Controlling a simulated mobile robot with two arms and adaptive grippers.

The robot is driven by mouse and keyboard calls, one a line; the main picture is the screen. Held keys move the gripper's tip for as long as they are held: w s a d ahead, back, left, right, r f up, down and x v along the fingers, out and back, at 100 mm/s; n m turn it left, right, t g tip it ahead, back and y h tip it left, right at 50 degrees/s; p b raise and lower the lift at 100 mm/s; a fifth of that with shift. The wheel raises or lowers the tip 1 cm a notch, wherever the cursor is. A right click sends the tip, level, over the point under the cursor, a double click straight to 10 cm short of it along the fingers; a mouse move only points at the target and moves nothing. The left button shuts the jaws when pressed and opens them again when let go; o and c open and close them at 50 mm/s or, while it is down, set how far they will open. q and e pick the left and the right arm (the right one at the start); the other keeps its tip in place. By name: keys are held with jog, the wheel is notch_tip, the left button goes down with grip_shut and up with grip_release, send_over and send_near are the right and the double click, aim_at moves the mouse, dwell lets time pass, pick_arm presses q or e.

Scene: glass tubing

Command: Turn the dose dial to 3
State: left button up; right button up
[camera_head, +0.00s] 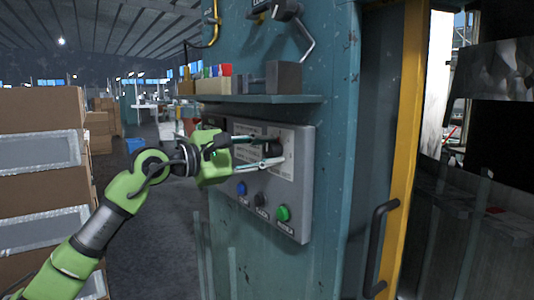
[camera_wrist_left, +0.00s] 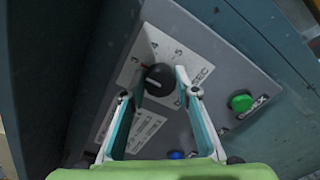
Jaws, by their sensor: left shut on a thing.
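The dose dial is a round black knob (camera_head: 274,148) on a grey control panel (camera_head: 305,192). It also shows in the left wrist view, the black knob (camera_wrist_left: 158,82) on a white scale plate (camera_wrist_left: 165,46) with printed numbers, among them 3, 4 and 5. A small red mark shows at the knob's upper left, towards the 3; its exact reading is too small to tell. My left gripper (camera_head: 266,150) reaches in from the left, its two fingers closed on opposite sides of the knob. The left wrist view shows the same gripper (camera_wrist_left: 159,84) around it. My right gripper is out of view.
Blue (camera_head: 241,188), black (camera_head: 260,199) and green (camera_head: 283,213) buttons sit below the dial. A shelf (camera_head: 255,99) with boxes juts out above the panel. A yellow door frame (camera_head: 402,150) stands right. Stacked cartons (camera_head: 40,110) stand left.

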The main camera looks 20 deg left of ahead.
pick_arm(q)
jog(key=o, duration=1.1)
jog(key=v, duration=1.2)
